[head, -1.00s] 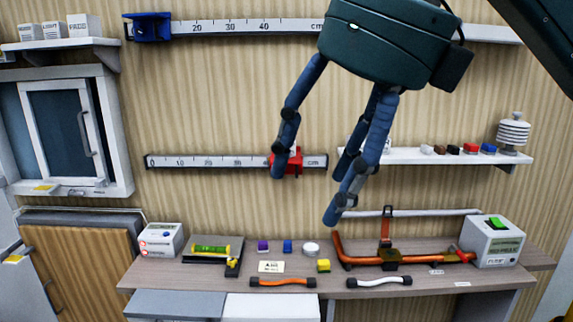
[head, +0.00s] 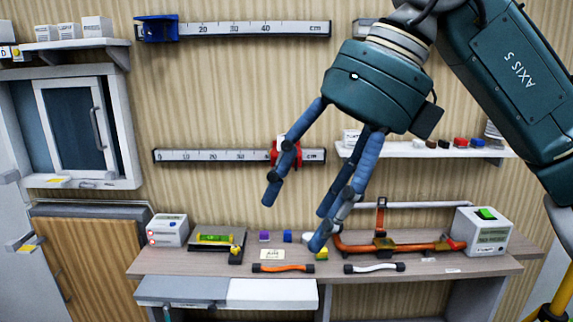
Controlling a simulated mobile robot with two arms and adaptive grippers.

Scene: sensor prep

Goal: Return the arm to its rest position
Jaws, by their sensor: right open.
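My right arm (head: 515,90) comes in from the upper right of the head view. Its right gripper (head: 300,215) hangs in front of the wall with its blue fingers spread, open and empty. One finger crosses in front of the lower ruler near its red slider (head: 285,152). Another fingertip appears in front of the bench's back edge and partly covers the yellow cube (head: 322,253); I cannot tell the depth between them. My left gripper does not show.
The bench (head: 200,264) holds a white box (head: 167,230), a level (head: 214,238), small cubes, an orange handle (head: 282,268), a white handle (head: 374,268), an orange pipe (head: 415,246) and a grey box with a green switch (head: 480,232). A shelf (head: 420,150) is behind the gripper.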

